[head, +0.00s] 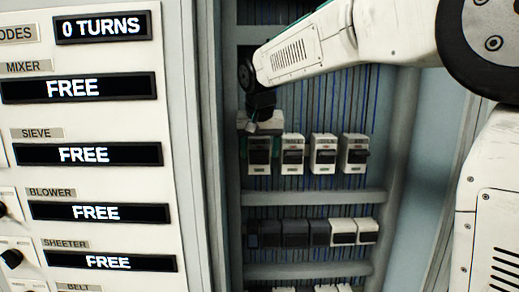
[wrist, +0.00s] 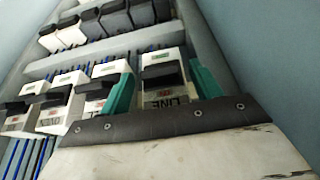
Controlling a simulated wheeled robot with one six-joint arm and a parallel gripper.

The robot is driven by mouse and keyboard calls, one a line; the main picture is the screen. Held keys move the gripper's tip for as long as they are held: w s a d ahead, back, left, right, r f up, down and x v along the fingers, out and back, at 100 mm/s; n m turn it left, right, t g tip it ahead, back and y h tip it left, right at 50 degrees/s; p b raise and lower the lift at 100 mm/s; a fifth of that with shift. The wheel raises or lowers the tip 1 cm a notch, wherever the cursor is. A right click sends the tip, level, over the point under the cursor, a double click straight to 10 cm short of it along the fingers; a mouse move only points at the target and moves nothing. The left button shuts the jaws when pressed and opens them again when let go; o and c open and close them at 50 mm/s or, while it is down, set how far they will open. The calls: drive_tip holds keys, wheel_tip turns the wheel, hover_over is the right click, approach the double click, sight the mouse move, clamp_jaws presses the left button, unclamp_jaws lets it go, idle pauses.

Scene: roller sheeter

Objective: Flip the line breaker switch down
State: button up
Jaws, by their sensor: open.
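The line breaker (wrist: 172,100), white with a black switch lever and a "LINE" label, shows in the wrist view between my gripper's two teal fingers. In the head view it is the leftmost white breaker (head: 259,168) of the upper row, partly covered by my gripper (head: 260,146). My gripper (wrist: 164,78) is open, with one finger on each side of the breaker. I cannot tell whether the fingers touch it. The lever sticks out as a dark block; its exact up or down position is not clear.
More white breakers (head: 324,153) with black levers stand close to the right in the same row. A lower row holds dark breakers (head: 295,234) and white ones (head: 343,231). A panel of displays reading "FREE" (head: 80,156) stands at the left, beyond the cabinet's frame (head: 207,150).

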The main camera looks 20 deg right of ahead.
drive_tip(key=c, duration=1)
drive_tip(key=shift+s, duration=0.1)
drive_tip(key=shift+s+a+f+t+h, duration=0.1)
drive_tip(key=shift+s+f+t+h, duration=0.1)
drive_tip(key=shift+t, duration=0.4)
drive_tip(key=shift+s+a+f+t+h, duration=0.1)
drive_tip(key=shift+s+f+t+h, duration=0.1)
drive_tip(key=shift+t, duration=0.4)
drive_tip(key=t, duration=0.1)
drive_tip(key=f+t+h, duration=0.1)
drive_tip(key=t, duration=0.1)
drive_tip(key=shift+s+f, duration=0.1)
drive_tip(key=shift+s, duration=0.1)
drive_tip(key=shift+s+a+f+t+h, duration=0.1)
drive_tip(key=shift+f+t+h, duration=0.3)
drive_tip(key=shift+t, duration=0.6)
drive_tip(key=shift+f+t+h, duration=0.2)
drive_tip(key=shift+f+t, duration=0.35)
drive_tip(key=shift+t, duration=0.45)
drive_tip(key=shift+f+t+h, duration=0.3)
drive_tip(key=shift+t, duration=0.6)
